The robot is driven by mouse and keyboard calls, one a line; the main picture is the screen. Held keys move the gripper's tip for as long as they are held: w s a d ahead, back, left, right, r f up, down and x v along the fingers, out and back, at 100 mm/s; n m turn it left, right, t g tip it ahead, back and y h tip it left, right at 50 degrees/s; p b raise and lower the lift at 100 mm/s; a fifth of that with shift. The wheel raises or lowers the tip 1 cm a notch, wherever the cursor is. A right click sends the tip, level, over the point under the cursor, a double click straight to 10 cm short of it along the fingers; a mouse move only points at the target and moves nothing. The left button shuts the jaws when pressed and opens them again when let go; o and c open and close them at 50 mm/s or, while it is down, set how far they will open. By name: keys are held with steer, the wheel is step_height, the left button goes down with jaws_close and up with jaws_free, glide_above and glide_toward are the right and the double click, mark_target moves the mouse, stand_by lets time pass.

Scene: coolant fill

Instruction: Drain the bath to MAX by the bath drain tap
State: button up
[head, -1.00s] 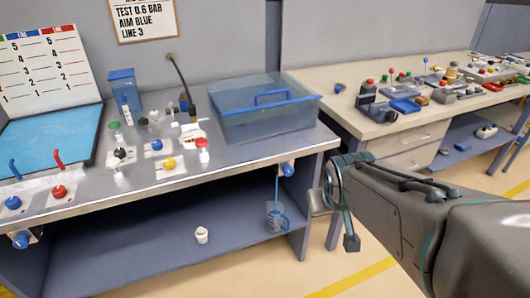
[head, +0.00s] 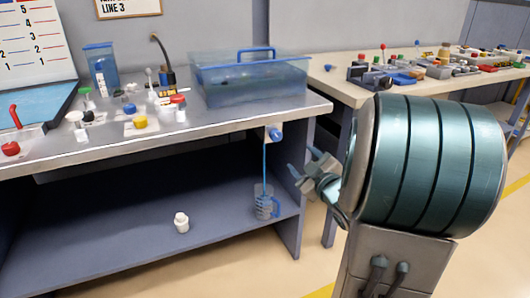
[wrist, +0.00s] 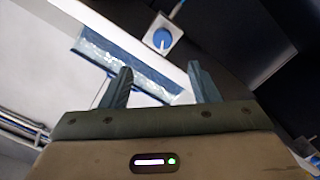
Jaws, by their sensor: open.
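The bath (head: 250,85) is a clear blue tank with a blue handle bar, on the right end of the left bench. Its level marks are too small to read. The drain tap (head: 275,134) is a blue knob on a white plate at the bench's front edge below the bath. A thin blue line runs from it to a clear jug (head: 263,205) on the lower shelf. My gripper (head: 300,166) is open and empty, right of and below the tap, apart from it. In the wrist view the tap (wrist: 162,39) lies beyond my open fingers (wrist: 158,68).
Small coloured knobs and bottles crowd the bench top (head: 225,115) left of the bath. A white bottle (head: 181,223) stands on the lower shelf (head: 120,240). A second bench (head: 345,92) with many small parts stands at right. Floor shows between the benches.

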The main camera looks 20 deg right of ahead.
mark_target(277, 137)
steer(key=w, duration=0.4)
steer(key=w+b, duration=0.1)
steer(key=w, duration=0.4)
steer(key=w+b, duration=0.1)
steer(key=w, duration=0.3)
steer(key=shift+w+a+f, duration=0.15)
steer(key=shift+w+a, duration=0.2)
steer(key=shift+a, duration=0.05)
steer(key=c, duration=1)
